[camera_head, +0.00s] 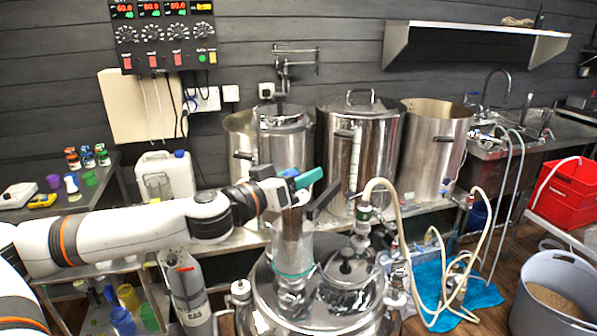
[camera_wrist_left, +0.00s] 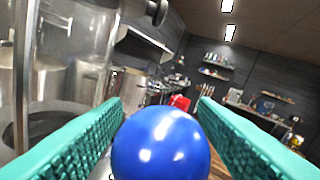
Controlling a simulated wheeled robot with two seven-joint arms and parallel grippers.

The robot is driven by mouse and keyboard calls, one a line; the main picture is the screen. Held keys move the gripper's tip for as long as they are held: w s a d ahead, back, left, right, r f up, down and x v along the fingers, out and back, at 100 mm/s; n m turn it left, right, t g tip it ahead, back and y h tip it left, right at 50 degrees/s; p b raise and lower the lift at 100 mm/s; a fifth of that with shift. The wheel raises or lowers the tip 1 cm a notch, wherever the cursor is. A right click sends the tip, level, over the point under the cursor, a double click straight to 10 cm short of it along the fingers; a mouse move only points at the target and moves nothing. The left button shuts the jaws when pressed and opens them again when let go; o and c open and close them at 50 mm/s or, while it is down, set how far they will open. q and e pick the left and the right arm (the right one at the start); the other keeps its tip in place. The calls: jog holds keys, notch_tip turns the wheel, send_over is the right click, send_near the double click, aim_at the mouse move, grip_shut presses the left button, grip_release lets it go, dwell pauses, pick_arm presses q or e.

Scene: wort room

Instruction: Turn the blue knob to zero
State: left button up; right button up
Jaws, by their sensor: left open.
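The blue knob (camera_wrist_left: 161,146) is a glossy round ball, low in the middle of the left wrist view. It sits between the two teal ridged fingers of my left gripper (camera_wrist_left: 160,103), with the fingers apart on either side. In the head view my left gripper (camera_head: 316,188) is above the shiny steel vessel (camera_head: 262,315), next to the clear upright cylinder. The knob is mostly or wholly hidden there by the gripper. I cannot tell whether a finger touches the knob. My right gripper is not in view.
Tall steel pots (camera_head: 358,150) stand behind the gripper. Hoses (camera_head: 480,240) loop at the right of the vessel. A control panel (camera_head: 163,35) hangs on the wall at upper left. A white jerrycan (camera_head: 165,178) stands behind my left arm. A red crate (camera_head: 566,195) is at far right.

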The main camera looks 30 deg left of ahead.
pick_arm(q)
jog(key=c, duration=1)
jog(key=shift+o, duration=0.2)
jog(key=shift+n+y, duration=0.3)
